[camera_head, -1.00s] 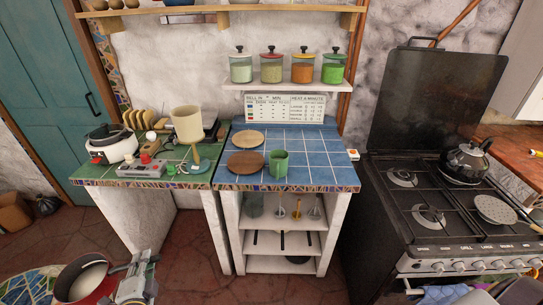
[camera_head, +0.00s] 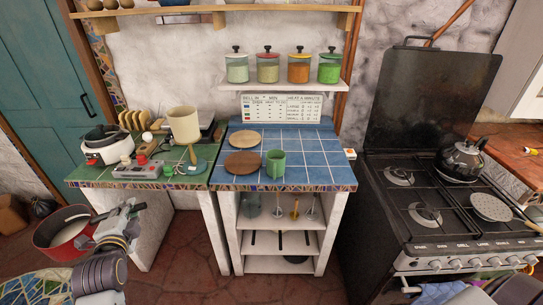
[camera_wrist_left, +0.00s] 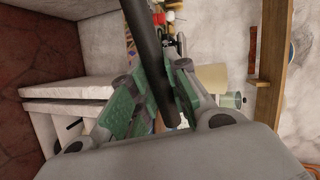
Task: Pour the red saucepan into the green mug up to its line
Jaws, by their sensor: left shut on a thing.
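The red saucepan (camera_head: 46,230) is at the lower left of the head view, held in the air in front of the green-topped counter, with pale contents inside. My left gripper (camera_head: 120,224) is shut on its handle. The dark handle (camera_wrist_left: 146,40) runs between the green finger pads in the left wrist view; the pan's bowl is not clear there. The green mug (camera_head: 275,163) stands upright near the front of the blue-tiled counter, well to the right of the saucepan. Its line and inside cannot be made out.
Two round boards, a light one (camera_head: 246,137) and a brown one (camera_head: 242,162), lie left of the mug on the blue tiles (camera_head: 315,172). The stove (camera_head: 445,205) is at the right.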

